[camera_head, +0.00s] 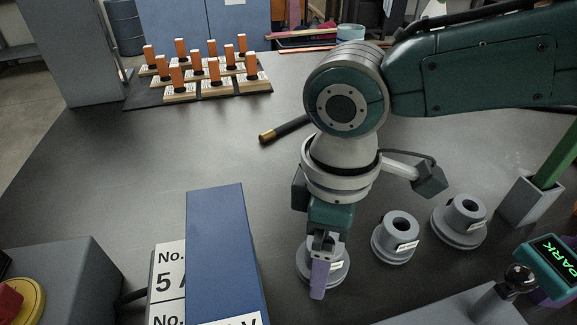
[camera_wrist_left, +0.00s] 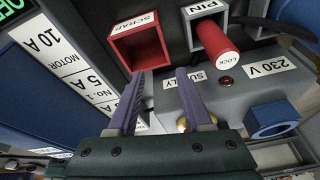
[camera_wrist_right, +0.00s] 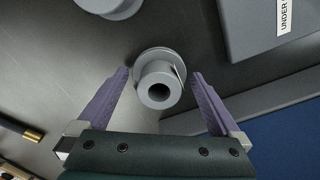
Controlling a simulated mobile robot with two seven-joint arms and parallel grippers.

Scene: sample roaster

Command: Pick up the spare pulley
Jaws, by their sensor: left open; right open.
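Three grey stepped pulleys with small labels stand on the dark table in the head view: one on the left (camera_head: 340,267), one in the middle (camera_head: 394,244) and one on the right (camera_head: 458,222). The labels are too small to read, so I cannot tell which is the spare. My right gripper (camera_head: 318,268) is above the left pulley and partly hides it. In the right wrist view, that pulley (camera_wrist_right: 158,73) shows between the open fingers of the right gripper (camera_wrist_right: 160,75), with nothing held. My left gripper (camera_wrist_left: 158,82) is open and empty, before a labelled panel; the head view does not show it.
A red SCRAP bin (camera_wrist_left: 138,44) and a red LOCK pin (camera_wrist_left: 218,42) are near my left gripper. A blue box (camera_head: 222,255) stands left of my right gripper. A rack of orange-topped pieces (camera_head: 200,75) sits at the back. The table's left middle is clear.

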